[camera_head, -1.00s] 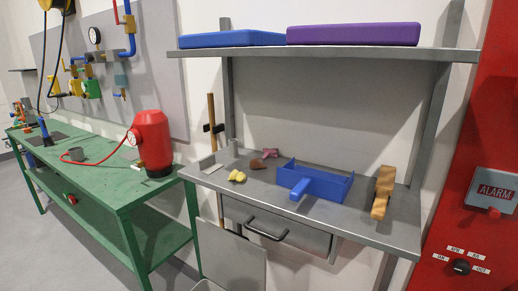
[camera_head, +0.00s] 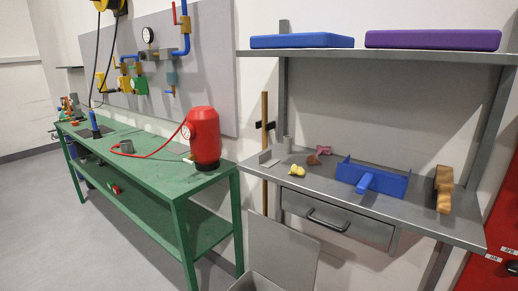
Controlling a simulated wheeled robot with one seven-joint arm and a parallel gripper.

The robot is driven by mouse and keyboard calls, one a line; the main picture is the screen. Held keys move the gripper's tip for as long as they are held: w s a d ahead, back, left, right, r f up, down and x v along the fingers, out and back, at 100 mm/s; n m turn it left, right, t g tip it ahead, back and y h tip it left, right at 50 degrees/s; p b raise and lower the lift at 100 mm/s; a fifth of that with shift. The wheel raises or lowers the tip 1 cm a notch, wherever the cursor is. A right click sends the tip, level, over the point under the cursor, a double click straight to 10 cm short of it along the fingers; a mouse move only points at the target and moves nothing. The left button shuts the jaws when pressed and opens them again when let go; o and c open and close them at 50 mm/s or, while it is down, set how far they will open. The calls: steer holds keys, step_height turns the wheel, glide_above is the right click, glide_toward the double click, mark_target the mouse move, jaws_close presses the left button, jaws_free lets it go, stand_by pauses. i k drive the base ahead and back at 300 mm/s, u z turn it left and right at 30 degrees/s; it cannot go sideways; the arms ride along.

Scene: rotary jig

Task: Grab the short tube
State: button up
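I cannot tell for sure which of the two is the short tube. My gripper is not in view.
A red tank (camera_head: 204,138) stands at the green table's right end. Yellow (camera_head: 297,170), brown (camera_head: 313,160) and pink (camera_head: 324,150) pieces, a blue tray (camera_head: 395,183) and a wooden piece (camera_head: 443,190) lie on the workbench. An open grey bin (camera_head: 283,250) stands below. Floor is clear at left.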

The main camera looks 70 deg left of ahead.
mark_target(287, 140)
steer(key=z, duration=0.05)
steer(key=k, duration=1.85)
steer(key=u, duration=1.5)
steer(key=i, duration=1)
steer(key=u, duration=0.05)
